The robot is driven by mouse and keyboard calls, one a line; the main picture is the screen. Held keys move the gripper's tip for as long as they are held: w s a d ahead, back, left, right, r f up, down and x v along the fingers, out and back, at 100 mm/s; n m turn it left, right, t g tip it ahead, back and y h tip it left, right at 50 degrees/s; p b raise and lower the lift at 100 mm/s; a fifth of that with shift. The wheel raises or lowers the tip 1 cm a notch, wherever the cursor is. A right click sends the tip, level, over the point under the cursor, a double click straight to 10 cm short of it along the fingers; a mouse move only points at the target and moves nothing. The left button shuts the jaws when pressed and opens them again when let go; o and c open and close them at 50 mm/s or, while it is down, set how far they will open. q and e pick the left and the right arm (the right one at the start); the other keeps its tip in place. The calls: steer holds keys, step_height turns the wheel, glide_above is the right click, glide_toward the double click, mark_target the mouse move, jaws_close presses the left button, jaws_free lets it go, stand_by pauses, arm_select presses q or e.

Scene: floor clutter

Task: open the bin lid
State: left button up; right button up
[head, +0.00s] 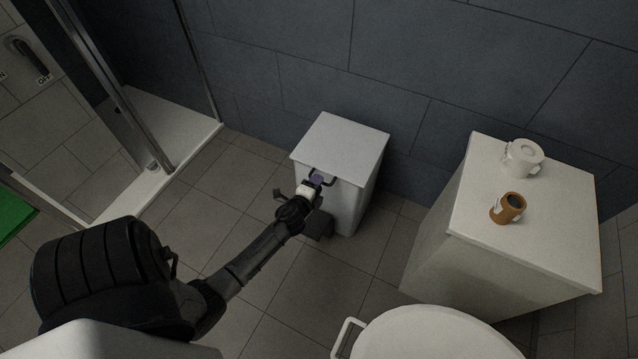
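The white bin (357,207) stands on the floor against the dark wall. Its flat white lid (340,146) looks shut. A small dark handle (330,179) shows at the front edge of the lid. My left gripper (316,182) is at that front edge, by the handle. The fingertips are small and partly hidden by the wrist, so I cannot tell whether they are closed on the handle. A dark pedal-like block (319,226) shows low at the bin's front. My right gripper is not in view.
A toilet with a round white lid (435,335) is at the bottom. A glass shower with a white tray edge (190,152) is at left. Tiled floor (225,190) is clear between.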

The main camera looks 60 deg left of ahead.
arm_select(q)
steer(key=shift+x, duration=1)
jaws_close()
